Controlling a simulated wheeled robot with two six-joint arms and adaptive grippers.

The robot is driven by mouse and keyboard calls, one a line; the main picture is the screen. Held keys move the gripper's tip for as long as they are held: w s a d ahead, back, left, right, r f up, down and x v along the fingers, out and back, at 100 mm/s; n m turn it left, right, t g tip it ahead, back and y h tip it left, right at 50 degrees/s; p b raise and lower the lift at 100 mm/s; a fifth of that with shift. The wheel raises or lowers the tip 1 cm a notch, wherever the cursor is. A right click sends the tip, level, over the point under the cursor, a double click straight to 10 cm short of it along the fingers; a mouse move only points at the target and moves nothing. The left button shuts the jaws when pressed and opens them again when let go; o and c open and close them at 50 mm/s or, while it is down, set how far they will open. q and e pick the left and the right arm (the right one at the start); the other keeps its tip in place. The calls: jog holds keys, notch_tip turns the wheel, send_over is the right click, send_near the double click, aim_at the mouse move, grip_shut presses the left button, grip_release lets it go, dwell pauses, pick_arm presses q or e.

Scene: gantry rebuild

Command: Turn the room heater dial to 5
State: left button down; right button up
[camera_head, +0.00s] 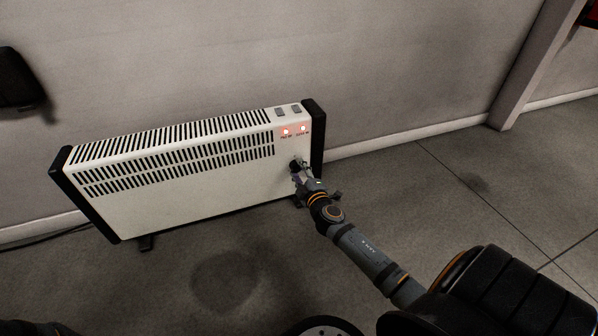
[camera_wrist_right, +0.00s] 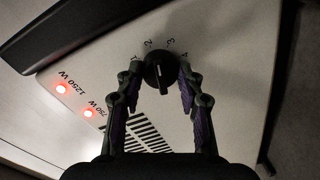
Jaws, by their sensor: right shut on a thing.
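The room heater (camera_head: 190,205) is a low white box with black end caps, standing by the wall; its panel also shows in the right wrist view (camera_wrist_right: 225,90). Its round black dial (camera_wrist_right: 160,72) has a pale pointer mark and printed numbers 1 to 4 around the far edge. I cannot tell surely which number the mark points to. My right gripper (camera_wrist_right: 160,70) has a finger on each side of the dial and is shut on it. In the head view the right gripper (camera_head: 299,172) reaches the right end of the front and mostly hides the dial. My left gripper is not seen.
Two red lights (camera_head: 285,131) glow above the dial, marked 750 W and 1250 W in the wrist view. Two grey switches (camera_head: 287,110) sit on the top. Slotted vents lie left of the dial. The floor (camera_head: 420,190) right of the heater is clear.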

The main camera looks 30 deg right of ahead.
jog(key=m, duration=0.6)
jog(key=shift+d, duration=0.1)
jog(key=m, duration=0.6)
jog(key=shift+f+t+y, duration=0.1)
jog(key=shift+t+y, duration=0.3)
jog(key=m, duration=0.6)
jog(key=shift+m, duration=0.3)
jog(key=m, duration=0.5)
jog(key=shift+h, duration=0.3)
jog(key=shift+m, duration=0.3)
jog(key=o, duration=1.2)
jog(key=shift+c, duration=0.2)
